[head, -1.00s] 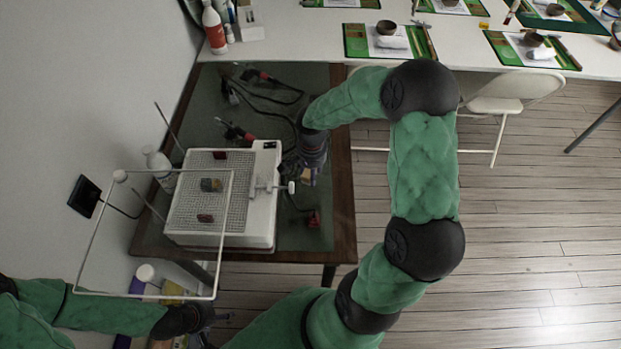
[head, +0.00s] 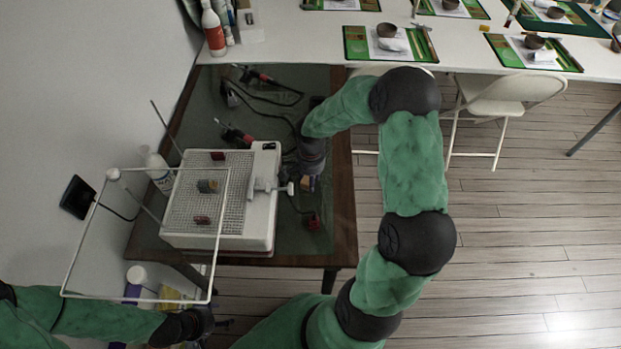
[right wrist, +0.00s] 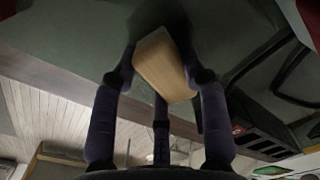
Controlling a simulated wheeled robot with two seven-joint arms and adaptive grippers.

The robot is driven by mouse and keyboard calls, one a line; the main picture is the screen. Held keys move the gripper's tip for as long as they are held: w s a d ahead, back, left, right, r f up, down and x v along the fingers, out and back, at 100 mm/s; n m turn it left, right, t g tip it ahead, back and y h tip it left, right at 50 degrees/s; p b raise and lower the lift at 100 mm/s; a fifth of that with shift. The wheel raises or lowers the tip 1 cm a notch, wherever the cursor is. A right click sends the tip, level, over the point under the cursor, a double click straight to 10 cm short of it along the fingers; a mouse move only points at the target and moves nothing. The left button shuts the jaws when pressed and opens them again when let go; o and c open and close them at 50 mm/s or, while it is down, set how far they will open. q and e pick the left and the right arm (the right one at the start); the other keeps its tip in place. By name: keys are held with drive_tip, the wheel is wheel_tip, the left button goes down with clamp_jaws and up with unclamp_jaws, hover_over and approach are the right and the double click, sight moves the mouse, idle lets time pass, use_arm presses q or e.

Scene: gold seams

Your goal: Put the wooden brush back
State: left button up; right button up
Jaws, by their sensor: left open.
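The wooden brush (right wrist: 165,65) shows in the right wrist view as a pale wooden block between the dark fingers of my right gripper (right wrist: 160,75). The fingers press on it from both sides; no bristles can be made out. In the head view the brush (head: 308,184) is a small tan patch below my right gripper (head: 304,172), over the dark green table top beside the white machine. My left gripper (head: 222,323) is at the lower left, open and apart from the table.
The white machine with a grid top (head: 262,205) stands on the brown-edged table (head: 344,215), with small blocks on the grid. A thin white frame (head: 140,297) rises at left. Cables and red-handled tools (head: 238,137) lie behind. A white bottle (head: 158,168) stands left.

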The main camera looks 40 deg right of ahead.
drive_tip(key=o, duration=0.4)
drive_tip(key=shift+c, duration=0.2)
drive_tip(key=shift+r, duration=0.2)
wheel_tip(320, 180, up, 12)
drive_tip(key=p, duration=0.4)
